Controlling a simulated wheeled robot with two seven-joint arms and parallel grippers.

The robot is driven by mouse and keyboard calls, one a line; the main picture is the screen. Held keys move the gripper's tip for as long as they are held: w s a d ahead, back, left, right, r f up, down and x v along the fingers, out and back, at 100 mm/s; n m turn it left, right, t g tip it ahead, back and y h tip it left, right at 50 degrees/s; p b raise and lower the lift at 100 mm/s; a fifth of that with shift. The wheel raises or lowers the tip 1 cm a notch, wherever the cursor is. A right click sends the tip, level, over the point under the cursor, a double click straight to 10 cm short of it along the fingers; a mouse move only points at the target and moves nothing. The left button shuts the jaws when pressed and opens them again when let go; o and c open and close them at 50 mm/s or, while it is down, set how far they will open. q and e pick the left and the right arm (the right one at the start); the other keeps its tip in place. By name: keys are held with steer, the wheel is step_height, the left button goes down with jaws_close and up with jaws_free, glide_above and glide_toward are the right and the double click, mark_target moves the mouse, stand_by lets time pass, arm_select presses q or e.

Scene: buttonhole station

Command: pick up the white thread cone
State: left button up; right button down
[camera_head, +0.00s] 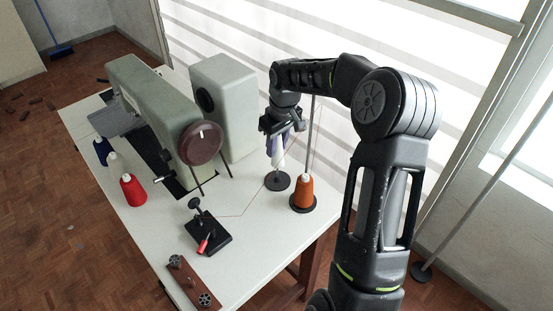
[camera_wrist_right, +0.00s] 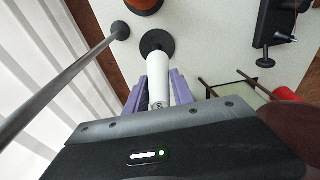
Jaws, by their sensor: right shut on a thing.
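The white thread cone (camera_head: 281,159) is slim and pale, above a round dark base disc (camera_head: 277,181) near the table's far right edge. My right gripper (camera_head: 277,146) reaches down from above, its purple fingers shut on the cone. In the right wrist view, the white cone (camera_wrist_right: 158,82) lies between the two purple fingers (camera_wrist_right: 163,92), with the dark disc (camera_wrist_right: 157,42) beyond it. I cannot tell whether the cone touches the disc. The fingers hide part of the cone. My left gripper is not in view.
An orange thread cone (camera_head: 303,193) stands close by on a dark base, beside a thin upright rod (camera_head: 311,120). A grey-green machine (camera_head: 150,105), a red cone (camera_head: 132,190) and a small black device (camera_head: 206,232) stand on the white table (camera_head: 250,235).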

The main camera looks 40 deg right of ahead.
step_height(320, 180, up, 20)
steer(key=p, duration=0.3)
steer(key=shift+r+p, duration=0.2)
steer(key=shift+p, duration=0.1)
steer(key=shift+a+f+b, duration=0.2)
steer(key=shift+f+b, duration=0.1)
steer(key=shift+b, duration=0.2)
stand_by(0.5)
